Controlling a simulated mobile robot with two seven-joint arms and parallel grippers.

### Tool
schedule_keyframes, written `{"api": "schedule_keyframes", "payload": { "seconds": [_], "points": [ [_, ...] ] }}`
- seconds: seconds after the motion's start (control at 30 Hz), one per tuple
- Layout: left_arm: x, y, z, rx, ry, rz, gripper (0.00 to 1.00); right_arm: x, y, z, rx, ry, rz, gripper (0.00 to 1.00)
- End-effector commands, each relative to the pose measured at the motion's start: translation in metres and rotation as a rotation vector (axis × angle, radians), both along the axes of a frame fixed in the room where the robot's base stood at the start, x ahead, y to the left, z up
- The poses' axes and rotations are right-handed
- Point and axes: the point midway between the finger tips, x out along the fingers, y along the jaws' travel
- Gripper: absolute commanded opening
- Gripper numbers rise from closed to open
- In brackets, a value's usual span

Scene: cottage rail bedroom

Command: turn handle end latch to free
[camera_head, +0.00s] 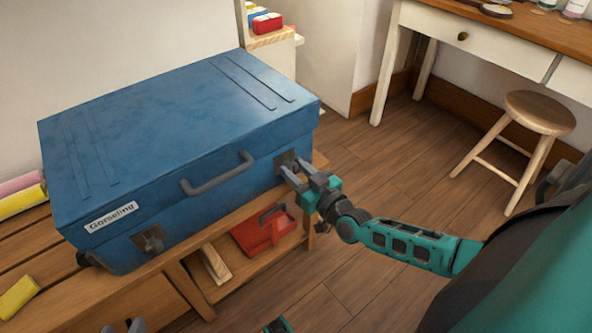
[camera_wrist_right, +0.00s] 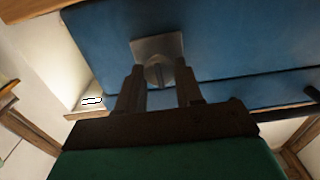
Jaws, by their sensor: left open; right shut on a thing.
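A blue suitcase (camera_head: 170,125) lies flat on a wooden bench, with a grey handle (camera_head: 217,175) on its front side. The latch at the handle end (camera_head: 286,161) is at the right of the front; in the right wrist view its metal plate (camera_wrist_right: 158,46) carries a round turning piece (camera_wrist_right: 160,72). My right gripper (camera_head: 291,171) is shut on this latch, with one finger on each side of the turning piece in the right wrist view (camera_wrist_right: 160,88). A second latch (camera_head: 151,240) is near the white label. My left gripper (camera_head: 124,326) is open at the bottom edge, away from the suitcase.
The wooden bench (camera_head: 180,270) has a lower shelf with a red box (camera_head: 262,232). Yellow and pink rolls (camera_head: 20,192) lie at the left. A stool (camera_head: 538,113) and a white desk (camera_head: 480,30) stand at the right, with open floor between.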

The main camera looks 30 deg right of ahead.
Motion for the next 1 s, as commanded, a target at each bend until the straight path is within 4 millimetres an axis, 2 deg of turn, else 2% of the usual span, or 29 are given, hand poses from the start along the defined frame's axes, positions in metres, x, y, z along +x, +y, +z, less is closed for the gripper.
{"api": "schedule_keyframes", "payload": {
  "seconds": [0.27, 0.47, 1.0],
  "points": [
    [0.0, 0.0, 0.003, 0.0, 0.0, 0.002, 0.44, 0.0, 0.0, 0.001, -0.024, -0.001, -0.001, 0.05],
    [0.0, 0.002, 0.01, 0.002, -0.003, 0.006, 0.44, 0.0, 0.0, 0.002, -0.112, -0.007, -0.001, 0.05],
    [-0.005, 0.013, 0.026, 0.024, -0.006, 0.025, 0.44, -0.001, 0.003, 0.001, -0.59, -0.044, -0.001, 0.05]
  ]
}}
